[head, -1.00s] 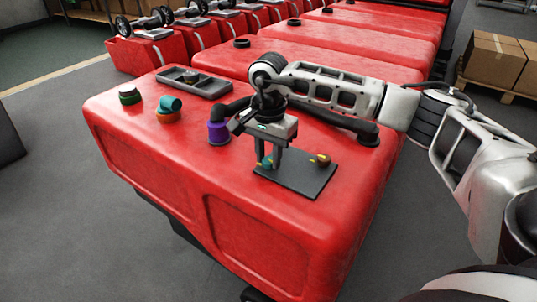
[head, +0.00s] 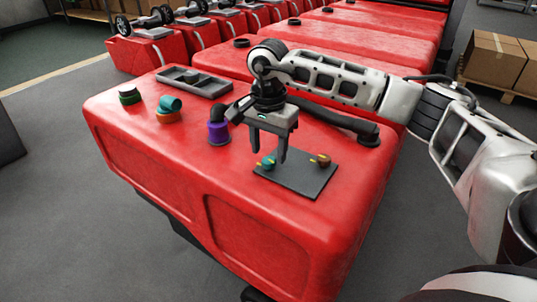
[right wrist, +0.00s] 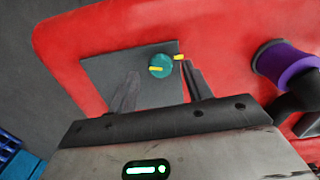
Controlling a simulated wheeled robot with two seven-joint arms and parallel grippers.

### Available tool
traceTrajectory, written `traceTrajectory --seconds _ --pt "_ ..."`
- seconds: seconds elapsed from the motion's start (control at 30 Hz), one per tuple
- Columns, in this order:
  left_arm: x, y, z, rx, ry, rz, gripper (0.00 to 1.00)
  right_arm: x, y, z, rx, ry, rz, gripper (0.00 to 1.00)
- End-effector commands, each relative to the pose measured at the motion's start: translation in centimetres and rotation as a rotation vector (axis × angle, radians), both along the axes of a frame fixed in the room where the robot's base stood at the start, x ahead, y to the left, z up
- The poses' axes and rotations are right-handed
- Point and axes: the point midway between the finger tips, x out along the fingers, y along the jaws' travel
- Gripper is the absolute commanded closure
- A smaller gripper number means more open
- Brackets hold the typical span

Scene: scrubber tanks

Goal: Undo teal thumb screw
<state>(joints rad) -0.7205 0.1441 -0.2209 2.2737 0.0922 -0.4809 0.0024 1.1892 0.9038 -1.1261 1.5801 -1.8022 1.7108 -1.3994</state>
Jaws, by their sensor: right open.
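The teal thumb screw (head: 268,162) stands on a dark grey plate (head: 297,183) on top of the red tank. A yellow mark lies across its knob and another sits beside it, both clear in the right wrist view (right wrist: 160,66). My right gripper (head: 270,157) is open, pointing down above the plate near the teal screw. In the right wrist view the screw shows between and beyond the spread fingers (right wrist: 160,84), with nothing held. A brown thumb screw (head: 323,160) sits at the plate's far right. My left gripper is not in view.
On the red tank (head: 180,180) stand a purple-collared black hose (head: 218,132), a teal elbow on an orange ring (head: 170,107), a green-ringed cap (head: 130,94) and a grey tray (head: 195,82). The black hose runs behind my gripper. The tank's front-left top is clear.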

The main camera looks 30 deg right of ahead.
Motion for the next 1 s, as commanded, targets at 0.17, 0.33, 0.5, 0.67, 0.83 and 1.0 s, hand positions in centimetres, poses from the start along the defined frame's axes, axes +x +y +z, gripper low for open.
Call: traceTrajectory --seconds 0.17,0.33,0.5,0.67,0.83,1.0 --pt "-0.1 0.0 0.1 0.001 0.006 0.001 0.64 0.1 0.1 4.7 0.001 -0.006 0.001 0.50" --pt "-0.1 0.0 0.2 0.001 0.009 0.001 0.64 0.1 0.1 8.7 0.001 -0.005 0.001 0.50" --pt "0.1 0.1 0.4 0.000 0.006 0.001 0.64 0.1 0.1 11.6 0.000 -0.001 0.001 0.50" --pt "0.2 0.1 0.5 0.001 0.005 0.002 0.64 0.0 0.1 12.9 0.000 0.001 0.001 0.50" --pt "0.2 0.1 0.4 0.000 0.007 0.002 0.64 0.0 0.1 13.1 0.000 0.002 0.002 0.50" --pt "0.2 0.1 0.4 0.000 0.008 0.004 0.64 0.0 0.1 13.1 0.000 0.002 0.002 0.50"
